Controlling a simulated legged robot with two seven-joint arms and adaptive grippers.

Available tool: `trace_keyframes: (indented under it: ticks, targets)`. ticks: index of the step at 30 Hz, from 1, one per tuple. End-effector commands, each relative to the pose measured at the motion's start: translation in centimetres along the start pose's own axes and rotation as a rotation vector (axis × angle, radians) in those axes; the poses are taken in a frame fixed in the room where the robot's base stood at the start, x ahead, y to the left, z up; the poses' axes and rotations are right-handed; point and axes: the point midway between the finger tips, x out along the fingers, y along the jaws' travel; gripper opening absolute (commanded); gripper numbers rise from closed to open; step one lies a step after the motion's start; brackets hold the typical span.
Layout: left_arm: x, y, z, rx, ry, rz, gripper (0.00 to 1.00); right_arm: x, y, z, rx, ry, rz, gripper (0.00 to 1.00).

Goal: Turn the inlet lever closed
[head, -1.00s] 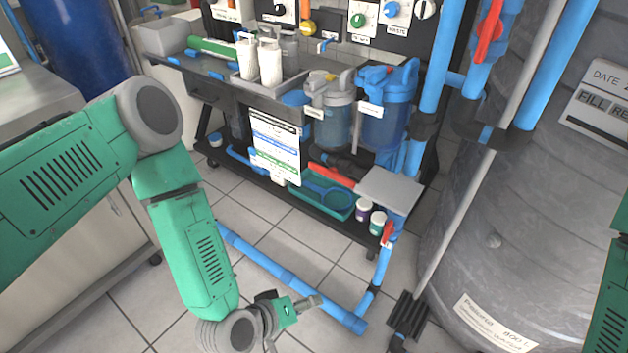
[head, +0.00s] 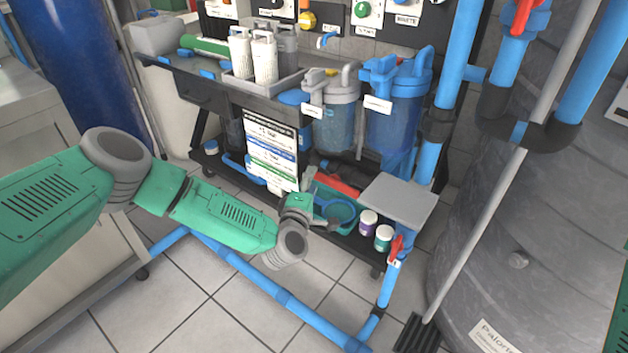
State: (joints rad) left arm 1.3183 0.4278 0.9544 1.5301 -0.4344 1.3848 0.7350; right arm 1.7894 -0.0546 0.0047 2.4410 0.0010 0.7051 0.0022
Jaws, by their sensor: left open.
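A small red lever (head: 396,248) sits on the low blue pipe right of the jars, roughly in line with that upright pipe. A second, larger red lever (head: 525,15) is on the blue pipe at the top right, partly cut by the frame edge. I cannot read which one is labelled inlet. My left gripper (head: 324,202) is open and empty in front of the rack's lower shelf, left of the small red lever and apart from it. My right gripper is out of view; only a green strip of that arm shows at the right edge.
A grey plate (head: 398,197) juts out above two jars (head: 368,222) near the small lever. A large grey tank (head: 560,200) stands at right. A blue floor pipe (head: 265,288) crosses the otherwise clear tiles.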

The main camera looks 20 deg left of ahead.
Motion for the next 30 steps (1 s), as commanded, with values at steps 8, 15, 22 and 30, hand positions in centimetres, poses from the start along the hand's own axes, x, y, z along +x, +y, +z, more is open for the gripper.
trace_keyframes:
  ticks: [8,15,22,30]
  targets:
    - [2.9,0.0,0.0,0.001,0.001,0.000,0.43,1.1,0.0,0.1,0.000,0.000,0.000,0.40]
    - [3.1,0.1,0.0,0.001,0.000,-0.001,0.43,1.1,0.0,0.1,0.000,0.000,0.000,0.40]
    - [3.0,0.0,0.0,0.001,0.000,-0.002,0.00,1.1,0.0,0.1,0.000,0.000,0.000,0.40]
    - [3.0,0.0,0.1,0.014,-0.002,0.002,0.00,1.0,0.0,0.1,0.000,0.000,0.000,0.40]
